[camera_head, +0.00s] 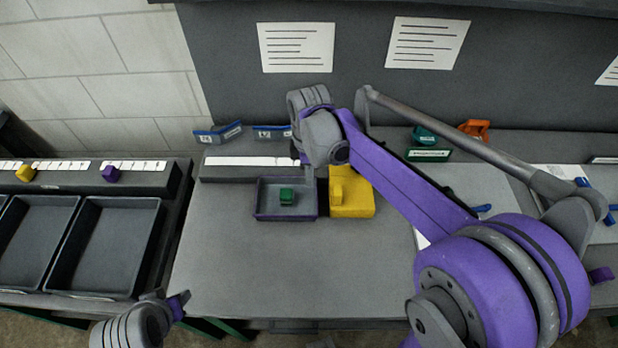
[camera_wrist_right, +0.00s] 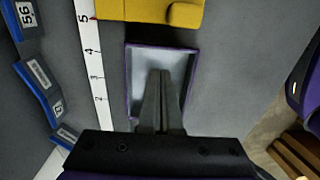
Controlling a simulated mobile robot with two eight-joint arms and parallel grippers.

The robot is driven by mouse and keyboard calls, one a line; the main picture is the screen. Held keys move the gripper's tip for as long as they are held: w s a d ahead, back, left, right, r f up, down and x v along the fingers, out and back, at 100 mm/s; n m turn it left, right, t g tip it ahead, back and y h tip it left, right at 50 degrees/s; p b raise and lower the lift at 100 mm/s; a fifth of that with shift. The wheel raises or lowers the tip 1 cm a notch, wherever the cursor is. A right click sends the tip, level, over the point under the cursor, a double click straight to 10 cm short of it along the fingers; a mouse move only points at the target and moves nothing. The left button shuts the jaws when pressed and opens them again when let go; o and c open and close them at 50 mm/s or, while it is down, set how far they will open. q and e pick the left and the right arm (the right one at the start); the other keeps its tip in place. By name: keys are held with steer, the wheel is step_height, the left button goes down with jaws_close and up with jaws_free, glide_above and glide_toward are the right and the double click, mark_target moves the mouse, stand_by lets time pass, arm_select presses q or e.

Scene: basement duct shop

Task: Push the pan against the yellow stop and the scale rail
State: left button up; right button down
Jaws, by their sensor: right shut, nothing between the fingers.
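The pan (camera_head: 262,213) is a shallow grey tray with a purple rim, and a green block (camera_head: 287,197) sits in it. The yellow stop (camera_head: 352,206) stands to its right, with a narrow gap between. The scale rail (camera_head: 230,172) runs behind the pan; I cannot tell whether they touch. In the right wrist view, the pan (camera_wrist_right: 128,95) lies apart from the yellow stop (camera_wrist_right: 150,9), beside the scale rail's numbered strip (camera_wrist_right: 94,65). My right gripper (camera_wrist_right: 164,72) is shut and empty over the pan, hiding the block there. My left gripper (camera_head: 180,303) is low at left, its fingers unclear.
Grey bins (camera_head: 100,245) stand on the left bench, with a yellow block (camera_head: 25,173) and a purple block (camera_head: 111,173) behind them. Blue label holders (camera_head: 218,133) stand behind the rail. Green and orange items (camera_head: 474,129) lie at the back right. The table front is clear.

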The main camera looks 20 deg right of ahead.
mark_target(324, 201)
arm_select(q)
steer(key=shift+s+f, duration=0.15)
steer(key=shift+f, duration=0.2)
arm_select(e)
step_height(324, 201, down, 8)
steer(key=shift+f, duration=0.2)
arm_select(q)
steer(key=shift+s+f+b, duration=0.15)
steer(key=shift+f+b, duration=0.45)
steer(key=shift+b, duration=0.1)
arm_select(e)
steer(key=d, duration=0.1)
steer(key=s+d, duration=0.1)
steer(key=d, duration=0.1)
steer(key=shift+s+d, duration=0.3)
steer(key=shift+d, duration=0.05)
arm_select(q)
steer(key=shift+s, duration=0.1)
arm_select(e)
steer(key=shift+d, duration=0.1)
arm_select(q)
steer(key=shift+r, duration=0.15)
arm_select(e)
steer(key=shift+r, duration=0.15)
